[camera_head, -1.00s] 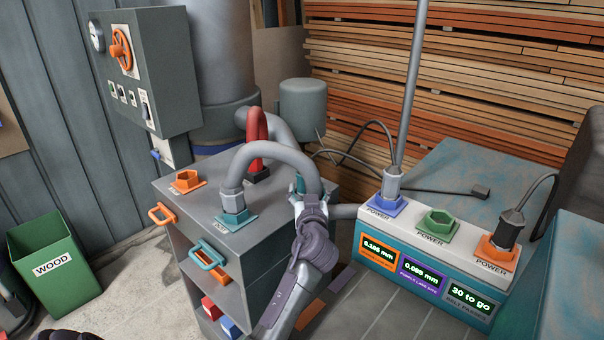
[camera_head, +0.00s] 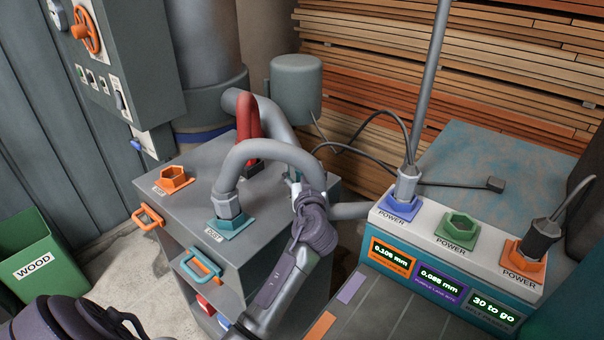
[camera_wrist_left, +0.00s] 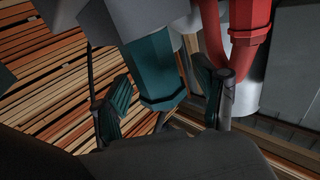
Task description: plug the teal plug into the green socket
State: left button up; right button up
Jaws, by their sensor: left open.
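The teal plug (camera_wrist_left: 154,65) shows in the left wrist view, hanging between my left gripper's (camera_wrist_left: 163,98) two dark finger pads. The pads stand apart on either side of it, and its faceted end is in view. In the head view, my left gripper (camera_head: 307,197) is at the far end of the curved grey hose (camera_head: 262,150), and the plug is mostly hidden behind it. The green socket (camera_head: 457,230), with a hexagonal opening, sits empty on the white-topped power box to the right. My right gripper is not in view.
Beside the green socket are a blue socket (camera_head: 402,207) and an orange socket (camera_head: 524,262), both with cabled plugs in them. The grey cabinet (camera_head: 190,208) carries an empty orange socket (camera_head: 173,179) and a red hose (camera_head: 247,122).

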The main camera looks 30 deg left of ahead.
pick_arm(q)
jog(key=shift+s+r, duration=0.1)
jog(key=shift+s, duration=0.05)
jog(key=c, duration=0.7)
jog(key=shift+c, duration=1.3)
jog(key=c, duration=0.3)
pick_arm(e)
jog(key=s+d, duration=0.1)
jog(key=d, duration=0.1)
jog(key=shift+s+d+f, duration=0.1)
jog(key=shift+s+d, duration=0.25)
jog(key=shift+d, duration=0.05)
